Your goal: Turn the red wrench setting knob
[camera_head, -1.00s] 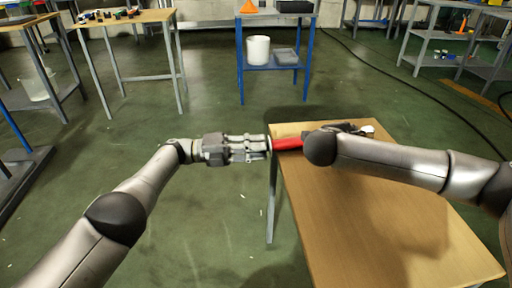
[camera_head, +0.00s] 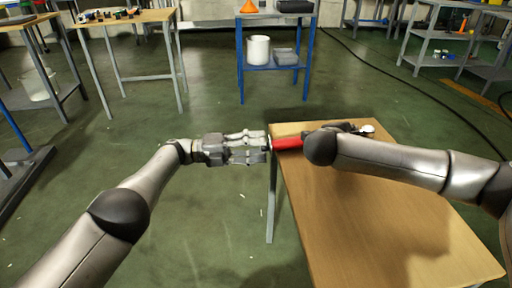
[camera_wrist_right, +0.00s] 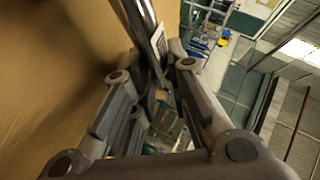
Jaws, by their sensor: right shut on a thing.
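The wrench has a red handle (camera_head: 287,143) that points left past the table's edge, and its pale metal head (camera_head: 367,130) shows at the right. My right gripper (camera_wrist_right: 160,82) is shut on the wrench's metal shaft (camera_wrist_right: 140,22) in the right wrist view. In the head view my right arm hides much of the shaft and grip. My left gripper (camera_head: 265,146) is open at the handle's left end, one finger above and one below. The setting knob at that end is small and partly hidden; I cannot tell whether the fingers touch it.
The wooden table (camera_head: 390,220) under my right arm has a bare top. Open green floor lies left of it. A blue-framed stand (camera_head: 241,80) with a white bucket (camera_head: 259,50) is behind, with another table (camera_head: 130,18) at the back left and grey shelves (camera_head: 440,62) at the right.

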